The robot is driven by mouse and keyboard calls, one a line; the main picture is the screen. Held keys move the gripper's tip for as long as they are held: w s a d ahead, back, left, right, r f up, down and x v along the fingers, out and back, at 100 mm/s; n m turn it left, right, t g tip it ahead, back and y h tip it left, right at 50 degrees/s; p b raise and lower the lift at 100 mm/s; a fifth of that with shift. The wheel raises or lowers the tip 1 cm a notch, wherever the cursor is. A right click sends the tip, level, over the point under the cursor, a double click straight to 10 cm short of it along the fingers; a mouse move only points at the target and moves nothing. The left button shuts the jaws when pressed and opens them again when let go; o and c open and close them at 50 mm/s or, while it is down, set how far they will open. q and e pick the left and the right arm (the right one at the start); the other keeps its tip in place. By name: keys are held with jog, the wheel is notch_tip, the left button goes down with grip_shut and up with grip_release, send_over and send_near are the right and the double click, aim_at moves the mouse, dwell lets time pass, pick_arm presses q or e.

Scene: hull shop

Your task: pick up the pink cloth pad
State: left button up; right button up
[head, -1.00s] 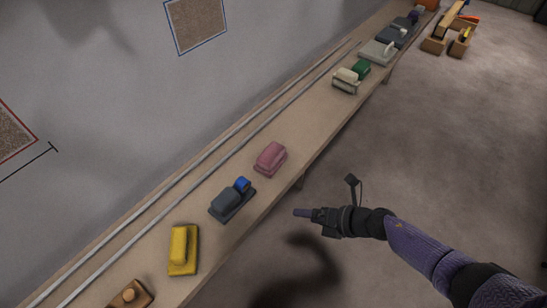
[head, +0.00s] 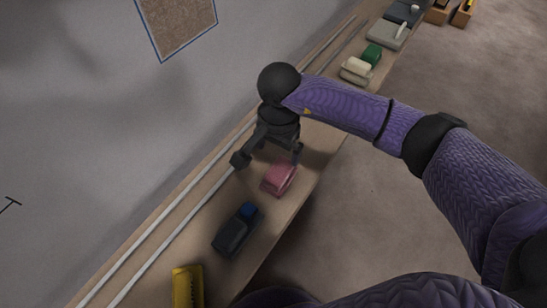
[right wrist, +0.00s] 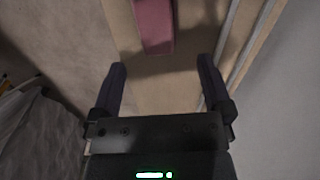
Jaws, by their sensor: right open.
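The pink cloth pad (head: 279,179) lies on the long wooden bench, near its front edge. In the right wrist view the pad (right wrist: 154,24) shows at the top, beyond the fingertips and roughly midway between them, its far end cut off by the frame. My right gripper (right wrist: 161,65) is open and empty, its two fingers apart and pointing towards the pad. In the head view my right gripper (head: 290,155) is just above and beside the pad, its hand hiding part of the bench. I cannot tell the height left between fingers and pad. My left gripper is not in view.
A dark block with a blue knob (head: 236,231) and a yellow block (head: 187,286) lie on the bench (head: 262,242) nearer me. A cream and green piece (head: 357,70) and grey pieces (head: 388,34) lie farther along. Rails (head: 172,245) run along the wall side.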

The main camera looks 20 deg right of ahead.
aim_at(279, 170)
jog(key=f+b, duration=0.1)
jog(key=f, duration=0.2)
jog(key=f+b, duration=0.3)
jog(key=f, duration=0.2)
jog(key=shift+s+d+f, duration=0.1)
jog(key=shift+s+f, duration=0.2)
jog(key=shift+f, duration=0.05)
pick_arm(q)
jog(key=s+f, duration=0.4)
pick_arm(e)
jog(key=shift+f+b, duration=0.3)
jog(key=shift+f, duration=0.05)
jog(key=shift+r, duration=0.2)
jog(key=c, duration=1)
notch_tip(279, 170, up, 10)
jog(key=p, duration=0.5)
jog(key=shift+r, duration=0.1)
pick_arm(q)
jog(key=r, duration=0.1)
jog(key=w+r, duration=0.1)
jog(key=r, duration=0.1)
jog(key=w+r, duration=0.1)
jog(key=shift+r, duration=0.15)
